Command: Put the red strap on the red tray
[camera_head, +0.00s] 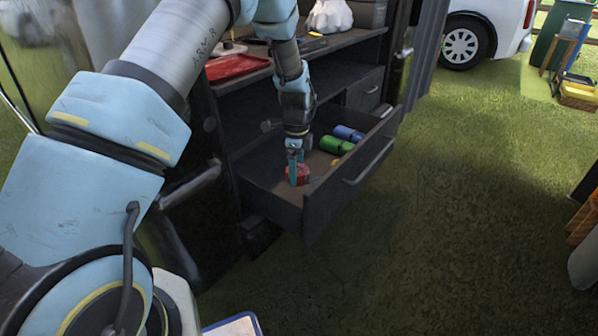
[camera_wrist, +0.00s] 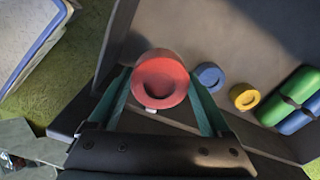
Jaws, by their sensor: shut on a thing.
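The red strap (camera_wrist: 160,78) is a rolled, round piece with a hollow in its middle. My gripper (camera_head: 297,168) is shut on it, with a finger on either side; the fingers also show in the wrist view (camera_wrist: 161,95). The strap (camera_head: 298,175) is at the near left part of the open drawer (camera_head: 276,215). I cannot tell whether it touches the drawer floor. The red tray (camera_head: 236,67) lies on the shelf above and left of the drawer, partly hidden by my arm.
A green roll (camera_head: 335,144) and a blue roll (camera_head: 347,132) lie deeper in the drawer. Small blue (camera_wrist: 210,76) and yellow (camera_wrist: 244,96) rolls sit right of the strap. A white bag (camera_head: 330,16) stands on the top shelf. Grass right of the drawer is clear.

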